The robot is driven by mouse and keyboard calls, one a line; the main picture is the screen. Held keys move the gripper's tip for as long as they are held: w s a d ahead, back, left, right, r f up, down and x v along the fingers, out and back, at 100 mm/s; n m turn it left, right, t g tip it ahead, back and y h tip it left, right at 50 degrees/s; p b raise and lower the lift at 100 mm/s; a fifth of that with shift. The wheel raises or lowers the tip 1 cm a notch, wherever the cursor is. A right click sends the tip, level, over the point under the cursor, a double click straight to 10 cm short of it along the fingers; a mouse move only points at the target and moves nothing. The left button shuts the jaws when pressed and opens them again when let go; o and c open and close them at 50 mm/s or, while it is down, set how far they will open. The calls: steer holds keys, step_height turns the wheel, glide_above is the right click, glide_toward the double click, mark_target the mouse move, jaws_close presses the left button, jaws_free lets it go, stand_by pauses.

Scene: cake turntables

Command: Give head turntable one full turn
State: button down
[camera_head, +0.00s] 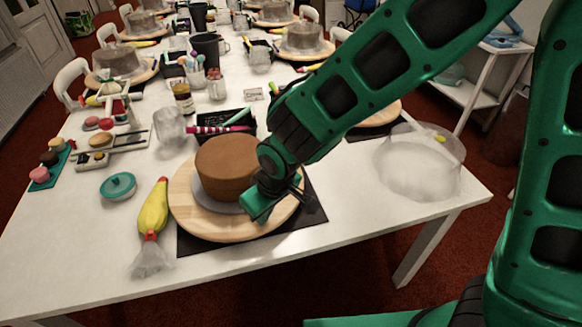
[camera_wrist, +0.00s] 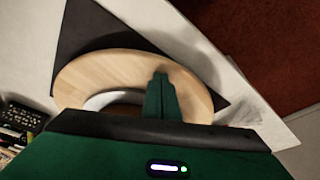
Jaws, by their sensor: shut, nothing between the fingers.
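The wooden turntable (camera_head: 192,222) stands on a black mat at the near end of the white table. A brown cake (camera_head: 225,163) sits on it on a grey board (camera_head: 207,200). My green gripper (camera_head: 258,213) is shut and empty, low over the right front part of the turntable, beside the cake. In the wrist view my shut fingers (camera_wrist: 160,92) overlap the pale wood of the turntable (camera_wrist: 95,72). Whether the fingertips touch the wood I cannot tell. My arm hides the right side of the cake and part of the turntable.
A clear cake dome (camera_head: 420,165) stands to the right. A glass jar (camera_head: 170,127) and a black tray stand behind. The black mat (camera_head: 205,247) shows free room in front.

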mark_target(281, 208)
steer(key=shift+d, duration=0.1)
steer(key=shift+w+d, duration=1)
steer(key=shift+d, duration=0.2)
steer(key=shift+w+d, duration=0.95)
steer(key=shift+d, duration=0.2)
steer(key=shift+w+d, duration=0.55)
steer(key=shift+w, duration=0.35)
steer(key=shift+w+d, duration=0.5)
steer(key=shift+w, duration=0.4)
steer(key=shift+w+d, duration=0.55)
steer(key=shift+w, duration=0.35)
steer(key=shift+r, duration=0.1)
steer(key=shift+r, duration=1.3)
